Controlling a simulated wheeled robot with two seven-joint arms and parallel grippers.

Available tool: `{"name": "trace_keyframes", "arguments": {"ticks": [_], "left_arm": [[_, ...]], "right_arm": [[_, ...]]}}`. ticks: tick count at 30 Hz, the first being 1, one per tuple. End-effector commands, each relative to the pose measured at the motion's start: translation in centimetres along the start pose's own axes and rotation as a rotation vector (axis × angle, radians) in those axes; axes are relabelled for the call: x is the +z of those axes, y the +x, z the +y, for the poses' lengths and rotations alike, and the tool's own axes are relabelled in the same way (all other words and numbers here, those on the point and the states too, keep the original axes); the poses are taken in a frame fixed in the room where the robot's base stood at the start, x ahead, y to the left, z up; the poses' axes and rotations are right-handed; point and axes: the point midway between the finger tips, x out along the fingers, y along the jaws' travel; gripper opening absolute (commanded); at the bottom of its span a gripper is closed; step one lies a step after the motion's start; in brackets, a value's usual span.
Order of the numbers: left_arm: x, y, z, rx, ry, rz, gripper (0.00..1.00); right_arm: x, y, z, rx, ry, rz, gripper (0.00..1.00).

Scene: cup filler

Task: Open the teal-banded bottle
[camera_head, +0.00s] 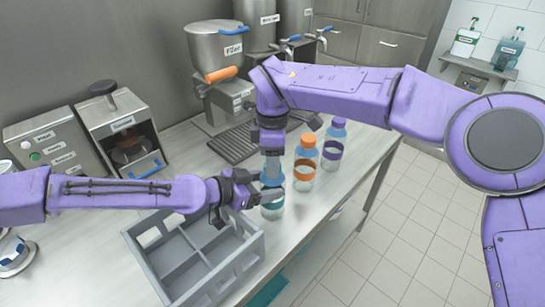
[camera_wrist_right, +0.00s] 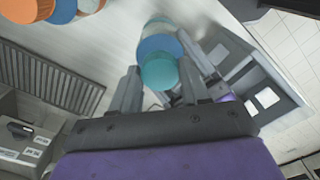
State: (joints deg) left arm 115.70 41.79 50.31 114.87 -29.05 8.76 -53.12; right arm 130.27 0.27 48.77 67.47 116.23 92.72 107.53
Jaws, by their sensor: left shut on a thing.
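The teal-banded bottle (camera_head: 272,211) stands upright at the front right of the counter, beside the grey crate. My left gripper (camera_head: 260,197) comes in from the left and is shut on its body. My right gripper (camera_head: 271,172) points down from above at the bottle's top and hides its cap in the head view. In the right wrist view, the teal cap (camera_wrist_right: 159,72) lies between the open fingers of my right gripper (camera_wrist_right: 160,88), with a blue part of the bottle beyond it. Whether the fingers touch the cap is not clear.
An orange-banded bottle (camera_head: 305,167) and a purple-banded bottle (camera_head: 333,150) stand close behind to the right. The grey divided crate (camera_head: 240,267) sits at the front left. A dispenser with an orange handle (camera_head: 220,74) stands behind. The counter edge is near on the right.

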Motion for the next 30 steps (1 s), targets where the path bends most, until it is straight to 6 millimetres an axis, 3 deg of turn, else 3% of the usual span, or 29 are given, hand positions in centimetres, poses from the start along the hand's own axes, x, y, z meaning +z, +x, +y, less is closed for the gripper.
{"name": "trace_keyframes", "arguments": {"ticks": [1,3,11,14,17,30], "left_arm": [[0.01,0.00,0.01,0.000,0.000,0.000,0.00],[0.01,0.00,0.02,0.000,0.000,0.000,0.00],[0.01,0.00,0.02,0.001,0.000,0.000,0.00],[0.01,0.00,0.03,0.001,0.001,0.000,0.00],[0.01,0.00,0.03,0.001,0.001,0.000,0.00],[0.02,0.00,0.06,0.001,0.001,-0.001,0.00]], "right_arm": [[0.00,-0.02,0.02,0.001,0.000,0.000,0.27],[0.01,-0.02,0.02,0.001,0.000,0.000,0.08],[0.01,-0.03,0.03,0.001,-0.014,0.000,0.06],[-0.03,-0.01,0.02,0.000,-0.135,0.002,0.06],[0.01,-0.01,0.05,-0.001,-0.398,0.004,0.06],[-0.04,-0.14,0.10,0.002,-1.821,0.000,0.06]]}}
